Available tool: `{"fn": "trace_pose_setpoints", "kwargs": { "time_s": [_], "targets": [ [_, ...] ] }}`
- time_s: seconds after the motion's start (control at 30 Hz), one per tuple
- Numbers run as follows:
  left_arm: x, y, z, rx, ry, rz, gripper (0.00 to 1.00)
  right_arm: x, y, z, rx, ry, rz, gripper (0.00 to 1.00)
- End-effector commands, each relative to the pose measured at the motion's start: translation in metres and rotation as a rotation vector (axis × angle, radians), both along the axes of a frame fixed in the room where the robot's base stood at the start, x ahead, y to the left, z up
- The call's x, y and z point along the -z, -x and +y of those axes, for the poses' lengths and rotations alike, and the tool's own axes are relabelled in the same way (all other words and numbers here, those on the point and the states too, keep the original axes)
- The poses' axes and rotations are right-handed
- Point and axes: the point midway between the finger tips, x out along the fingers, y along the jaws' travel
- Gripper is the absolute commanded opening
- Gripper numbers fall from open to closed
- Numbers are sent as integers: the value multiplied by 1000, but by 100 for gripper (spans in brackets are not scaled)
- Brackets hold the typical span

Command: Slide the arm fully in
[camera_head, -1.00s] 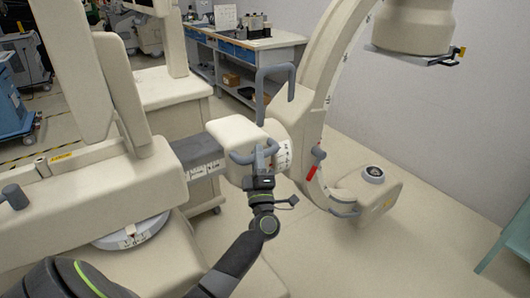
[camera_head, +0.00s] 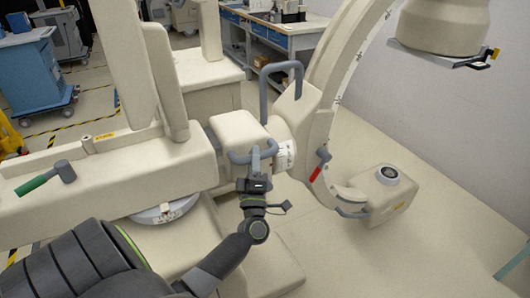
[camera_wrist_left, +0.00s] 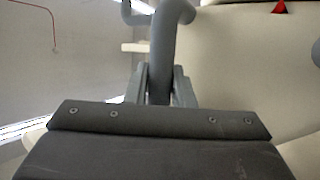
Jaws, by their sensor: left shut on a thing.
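The C-arm's horizontal arm ends in a cream block (camera_head: 235,130), which sits against the cream column housing (camera_head: 110,180) in the head view. The big curved C (camera_head: 345,75) stands to the right of the block. My right gripper is not in view.
A lever with a green grip (camera_head: 35,184) sticks out of the housing at the left. A red-marked lever (camera_head: 320,165) and the lower detector box (camera_head: 385,195) are at the right. A workbench (camera_head: 275,35) and a blue cart (camera_head: 35,75) stand behind. Floor at right is clear.

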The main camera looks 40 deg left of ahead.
Motion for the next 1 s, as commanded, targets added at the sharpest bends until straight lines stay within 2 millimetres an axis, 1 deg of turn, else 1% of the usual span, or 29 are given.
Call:
{"fn": "trace_pose_setpoints", "kwargs": {
  "time_s": [0.03, 0.13, 0.47, 0.5, 0.57, 0.87, 1.0],
  "targets": [
    [-2, 5, 3, -8, -2, -3, 0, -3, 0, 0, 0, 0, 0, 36],
    [-2, 8, 5, -8, -2, -4, 0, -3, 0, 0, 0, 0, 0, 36],
    [-4, 8, 4, -4, -4, -10, 0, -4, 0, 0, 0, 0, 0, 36],
    [-5, 8, 4, -4, -4, -10, 23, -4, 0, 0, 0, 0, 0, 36],
    [-5, 7, 4, -3, -4, -11, 30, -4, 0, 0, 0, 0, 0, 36],
    [-2, 8, 3, -3, -1, -6, 30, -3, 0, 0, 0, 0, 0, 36],
    [4, 13, -1, -2, 2, -5, 30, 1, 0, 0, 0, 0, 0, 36]
  ]
}}
